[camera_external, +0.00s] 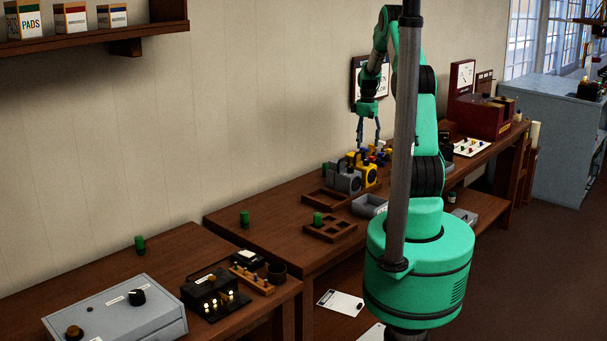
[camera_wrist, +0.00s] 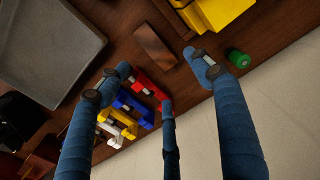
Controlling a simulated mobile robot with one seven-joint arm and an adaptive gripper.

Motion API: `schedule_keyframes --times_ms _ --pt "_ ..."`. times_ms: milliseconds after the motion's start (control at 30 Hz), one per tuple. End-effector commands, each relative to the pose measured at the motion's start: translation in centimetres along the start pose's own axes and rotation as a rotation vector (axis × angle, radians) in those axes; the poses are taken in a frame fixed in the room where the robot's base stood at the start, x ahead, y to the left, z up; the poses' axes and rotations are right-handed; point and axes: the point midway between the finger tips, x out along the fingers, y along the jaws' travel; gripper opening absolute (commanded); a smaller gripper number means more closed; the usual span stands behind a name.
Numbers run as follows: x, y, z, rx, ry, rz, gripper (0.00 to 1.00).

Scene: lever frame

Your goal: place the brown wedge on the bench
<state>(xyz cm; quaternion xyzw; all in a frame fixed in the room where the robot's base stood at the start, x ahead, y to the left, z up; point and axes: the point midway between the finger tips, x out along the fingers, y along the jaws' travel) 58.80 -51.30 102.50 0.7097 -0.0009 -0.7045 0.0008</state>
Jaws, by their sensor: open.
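A small brown wedge (camera_wrist: 155,47) lies on the dark wooden bench (camera_external: 272,210) in the wrist view, just beyond my fingertips and between their lines. In the external view my gripper (camera_external: 369,143) points down above the bench, over the yellow box. I cannot make out the wedge in the external view.
A yellow box (camera_wrist: 222,12) and a green cylinder (camera_wrist: 240,59) are right of the wedge; a grey tray (camera_wrist: 45,40) is left. Red, blue, yellow and white brackets (camera_wrist: 128,112) lie near the left finger. A grey box (camera_external: 343,178) stands beside the yellow box (camera_external: 366,174).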

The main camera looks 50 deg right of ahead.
Motion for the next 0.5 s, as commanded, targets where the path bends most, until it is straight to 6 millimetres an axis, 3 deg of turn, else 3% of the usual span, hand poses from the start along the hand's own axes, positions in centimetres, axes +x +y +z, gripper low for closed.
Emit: schedule_keyframes --times_ms 267,500 --pt "-5.7 -5.3 -1.2 -0.004 0.034 0.028 0.65" --pt "-11.3 -11.6 -1.5 -0.005 0.074 0.051 0.65"
